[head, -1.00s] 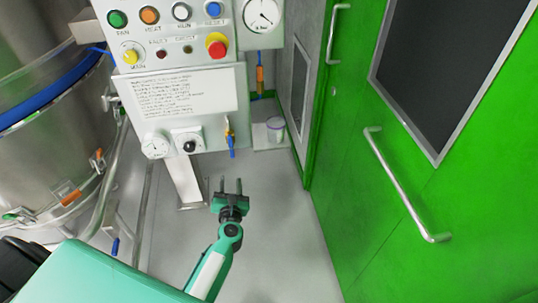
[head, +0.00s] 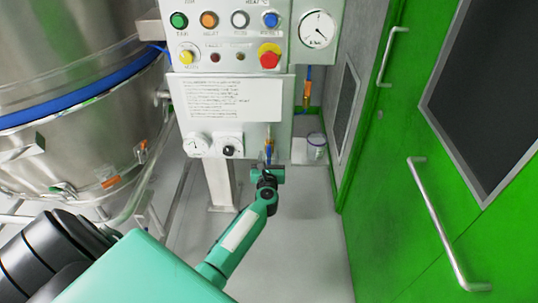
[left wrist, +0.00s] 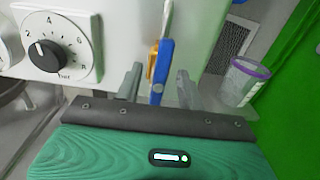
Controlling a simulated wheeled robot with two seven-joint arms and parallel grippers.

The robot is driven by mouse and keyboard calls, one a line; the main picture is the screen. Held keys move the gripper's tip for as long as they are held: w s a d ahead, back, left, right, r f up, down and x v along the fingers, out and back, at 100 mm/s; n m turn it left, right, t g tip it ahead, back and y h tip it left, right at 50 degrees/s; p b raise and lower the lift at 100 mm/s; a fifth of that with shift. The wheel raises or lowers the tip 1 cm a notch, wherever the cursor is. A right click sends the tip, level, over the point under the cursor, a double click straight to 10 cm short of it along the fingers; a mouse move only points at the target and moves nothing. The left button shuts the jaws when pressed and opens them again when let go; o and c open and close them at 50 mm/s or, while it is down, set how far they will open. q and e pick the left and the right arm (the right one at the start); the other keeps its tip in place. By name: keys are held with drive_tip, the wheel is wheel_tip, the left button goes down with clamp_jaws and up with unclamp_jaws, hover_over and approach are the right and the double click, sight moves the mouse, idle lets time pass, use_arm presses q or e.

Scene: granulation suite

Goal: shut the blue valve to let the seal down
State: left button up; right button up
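The blue valve handle (head: 268,152) hangs nearly straight down from a brass body under the lower right of the control panel. In the left wrist view the blue handle (left wrist: 161,72) stands upright in the picture, with the brass part beside it. My left gripper (head: 267,167) is just below the valve in the head view. In the left wrist view the gripper (left wrist: 158,84) is open, with one finger on each side of the handle's lower part. Gaps show on both sides, and I see no clear contact. My right gripper is not in view.
The control panel (head: 230,98) with buttons, dials and a gauge (head: 318,29) is above the gripper. A steel vessel (head: 80,155) is at the left. Green doors (head: 400,215) close off the right side.

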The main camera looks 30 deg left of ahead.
use_arm(q)
drive_tip(key=shift+w+a, duration=0.35)
drive_tip(key=shift+w, duration=0.25)
drive_tip(key=shift+c, duration=0.5)
clamp_jaws()
